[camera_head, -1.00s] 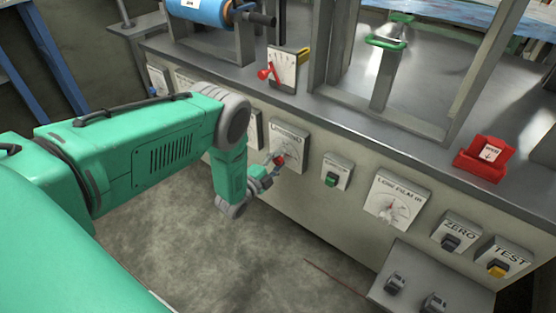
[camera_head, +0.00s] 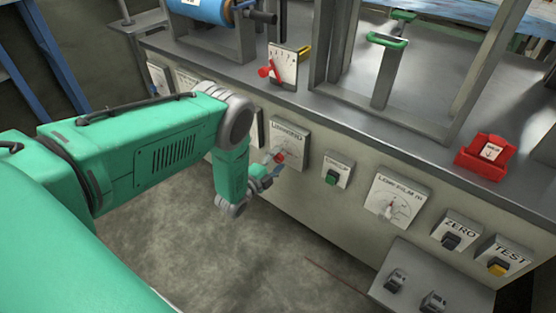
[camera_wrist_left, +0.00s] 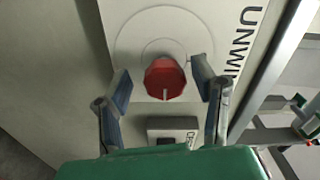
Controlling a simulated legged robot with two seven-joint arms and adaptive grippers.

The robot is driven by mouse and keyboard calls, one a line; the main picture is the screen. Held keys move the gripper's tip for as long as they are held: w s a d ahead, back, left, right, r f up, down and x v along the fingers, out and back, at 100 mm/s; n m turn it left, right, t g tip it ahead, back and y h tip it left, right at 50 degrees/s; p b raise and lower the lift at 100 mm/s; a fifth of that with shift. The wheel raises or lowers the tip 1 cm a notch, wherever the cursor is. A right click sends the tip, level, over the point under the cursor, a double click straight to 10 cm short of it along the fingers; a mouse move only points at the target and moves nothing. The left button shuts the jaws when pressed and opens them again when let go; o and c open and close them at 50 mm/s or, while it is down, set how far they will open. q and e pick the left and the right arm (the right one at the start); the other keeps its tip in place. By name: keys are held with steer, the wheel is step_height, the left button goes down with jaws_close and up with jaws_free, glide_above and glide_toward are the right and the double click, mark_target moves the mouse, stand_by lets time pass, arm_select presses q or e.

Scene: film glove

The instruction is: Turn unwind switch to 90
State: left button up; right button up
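The unwind switch is a red knob (camera_head: 280,157) on a pale square plate (camera_head: 289,141) on the machine's front panel. In the left wrist view the red knob (camera_wrist_left: 165,82) has a white mark at its lower edge, pointing down in the picture. The letters "UNWI" (camera_wrist_left: 246,38) show beside its dial. My left gripper (camera_head: 273,165) is at the knob. In the wrist view its two blue-grey fingers (camera_wrist_left: 161,76) are spread on either side of the knob, with visible gaps. My right gripper is not in view.
A green button (camera_head: 331,177), a round dial (camera_head: 393,198), the ZERO button (camera_head: 451,241) and the TEST button (camera_head: 498,267) lie to the right. A red lever (camera_head: 265,72) stands above on the ledge. A button box (camera_wrist_left: 174,130) sits close by in the wrist view.

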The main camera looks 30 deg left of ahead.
arm_select(q)
steer(key=shift+s, duration=0.1)
steer(key=s+a, duration=0.1)
steer(key=s, duration=1)
steer(key=shift+s, duration=0.4)
steer(key=shift+f, duration=0.1)
steer(key=s+d+r+n+g+p, duration=0.2)
steer(key=s+n+g, duration=0.3)
steer(key=s, duration=0.4)
steer(key=s+d+r+n+g+y+p, duration=0.1)
steer(key=s+d+r+n+g+p, duration=0.1)
steer(key=s, duration=0.7)
steer(key=s+d+r+n+g+p, duration=0.2)
steer(key=s+d+r+n+g, duration=0.1)
steer(key=s+d+n+g, duration=0.3)
steer(key=s+n+g, duration=0.2)
steer(key=s+g, duration=0.1)
steer(key=g, duration=0.1)
steer(key=shift+r+n+y, duration=0.25)
steer(key=shift+n+y, duration=0.05)
steer(key=shift+n, duration=0.1)
